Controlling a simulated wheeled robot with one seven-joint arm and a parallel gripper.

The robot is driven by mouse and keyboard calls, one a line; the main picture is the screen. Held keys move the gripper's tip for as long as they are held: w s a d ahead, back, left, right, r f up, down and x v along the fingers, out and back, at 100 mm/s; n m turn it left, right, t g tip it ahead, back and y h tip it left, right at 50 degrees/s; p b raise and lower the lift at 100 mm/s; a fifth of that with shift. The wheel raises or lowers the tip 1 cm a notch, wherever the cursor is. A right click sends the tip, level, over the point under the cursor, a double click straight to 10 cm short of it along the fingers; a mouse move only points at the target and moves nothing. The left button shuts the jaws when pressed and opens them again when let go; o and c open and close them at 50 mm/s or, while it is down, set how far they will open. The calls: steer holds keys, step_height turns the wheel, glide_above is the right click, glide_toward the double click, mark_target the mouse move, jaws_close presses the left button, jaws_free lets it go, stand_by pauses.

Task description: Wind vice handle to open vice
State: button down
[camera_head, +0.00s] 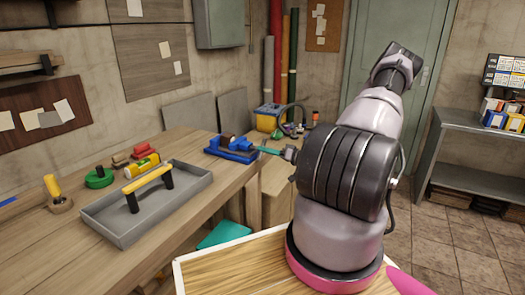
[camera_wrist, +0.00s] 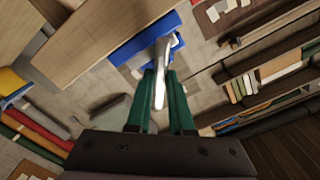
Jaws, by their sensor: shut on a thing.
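The blue vice (camera_head: 236,155) sits at the right end of the wooden workbench, near its edge. In the wrist view its blue body (camera_wrist: 140,45) is at top centre, against the wooden bench. A pale metal handle (camera_wrist: 160,88) runs from the vice down between my gripper's fingers. My gripper (camera_wrist: 163,78) has green fingers, shut on the handle. In the head view my gripper (camera_head: 262,150) reaches the vice from its right side. The handle is too small to make out there, and the jaw gap is unclear.
A teal object (camera_head: 222,234) is below the bench edge. Tiled floor (camera_head: 440,240) is open at right, before a metal shelf (camera_head: 480,122).

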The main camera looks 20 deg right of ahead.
steer(key=c, duration=1)
jaws_free()
steer(key=shift+c, duration=0.2)
steer(key=shift+v, duration=2.55)
